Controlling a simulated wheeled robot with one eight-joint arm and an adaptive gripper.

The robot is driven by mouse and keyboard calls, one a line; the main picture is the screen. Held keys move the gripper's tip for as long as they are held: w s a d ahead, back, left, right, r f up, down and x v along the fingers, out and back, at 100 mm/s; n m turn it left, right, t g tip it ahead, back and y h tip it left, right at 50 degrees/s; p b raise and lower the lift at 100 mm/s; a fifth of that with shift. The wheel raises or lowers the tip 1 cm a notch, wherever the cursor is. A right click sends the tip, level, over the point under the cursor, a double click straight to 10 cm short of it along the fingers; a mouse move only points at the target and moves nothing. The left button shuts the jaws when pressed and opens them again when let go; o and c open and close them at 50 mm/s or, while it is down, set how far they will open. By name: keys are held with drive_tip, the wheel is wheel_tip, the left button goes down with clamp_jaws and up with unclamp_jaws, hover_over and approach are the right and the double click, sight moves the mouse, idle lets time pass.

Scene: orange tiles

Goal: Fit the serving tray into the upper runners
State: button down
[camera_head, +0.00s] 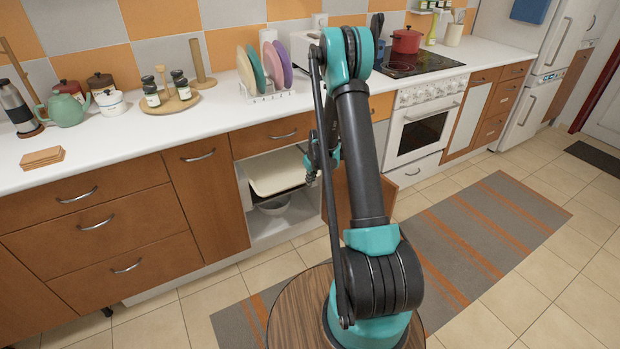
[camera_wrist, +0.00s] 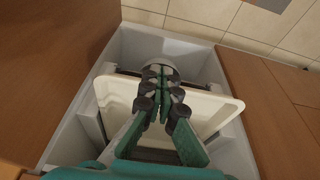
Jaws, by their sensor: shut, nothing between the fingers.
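The cream serving tray (camera_head: 275,173) is in the upper part of the open cabinet under the counter. It looks slightly tilted, and its right side is partly hidden by my arm. In the wrist view the tray (camera_wrist: 215,107) spans most of the opening, behind and around my fingers. My gripper (camera_wrist: 158,72) is shut and empty in front of the tray; contact with it cannot be told. In the head view my gripper (camera_head: 311,170) is at the cabinet's right side. I cannot tell whether the tray's edges sit in the upper runners.
An open wooden door (camera_head: 345,198) stands to the right of the cabinet, partly behind my arm. Plates in a rack (camera_head: 265,95) stand on the counter above. Tiled floor and a striped rug (camera_head: 480,235) lie clear at right.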

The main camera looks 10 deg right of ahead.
sight(296, 179)
drive_tip(key=w+a+f, duration=0.2)
drive_tip(key=w+f, duration=0.3)
drive_tip(key=f, duration=0.1)
drive_tip(key=shift+w+f, duration=0.2)
drive_tip(key=shift+w, duration=0.1)
drive_tip(key=w, duration=0.2)
drive_tip(key=w+a, duration=0.1)
drive_tip(key=w, duration=0.1)
drive_tip(key=w+a, duration=0.1)
drive_tip(key=w, duration=0.1)
drive_tip(key=shift+w, duration=0.25)
drive_tip(key=shift+s, duration=0.1)
